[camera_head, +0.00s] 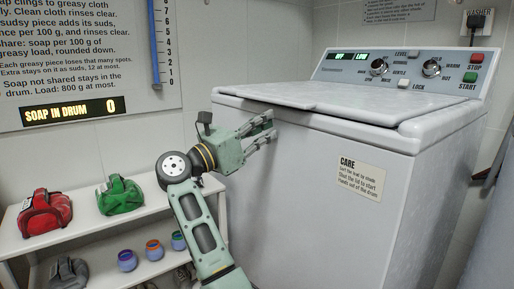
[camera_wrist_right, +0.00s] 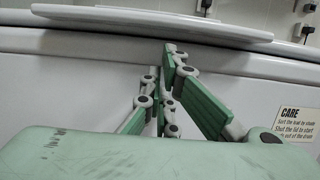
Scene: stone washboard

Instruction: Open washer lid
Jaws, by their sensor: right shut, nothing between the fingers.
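The washer (camera_head: 310,170) is a large white-grey machine filling the right half of the head view. Its lid (camera_head: 310,96) lies flat on top, down, with its front edge slightly overhanging. In the right wrist view the lid (camera_wrist_right: 150,22) shows edge-on across the top. My right gripper (camera_head: 271,130) is shut and empty, at the washer's front face just below the lid's front edge. In the right wrist view its fingertips (camera_wrist_right: 170,48) point up toward the lid's underside; whether they touch it I cannot tell. My left gripper is not in view.
A control panel (camera_head: 400,70) with knobs and START and STOP buttons stands at the washer's back. A white shelf (camera_head: 100,232) at left holds a red bag (camera_head: 45,213), a green bag (camera_head: 121,195) and small jars (camera_head: 153,250). A wall sign (camera_head: 75,50) hangs behind.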

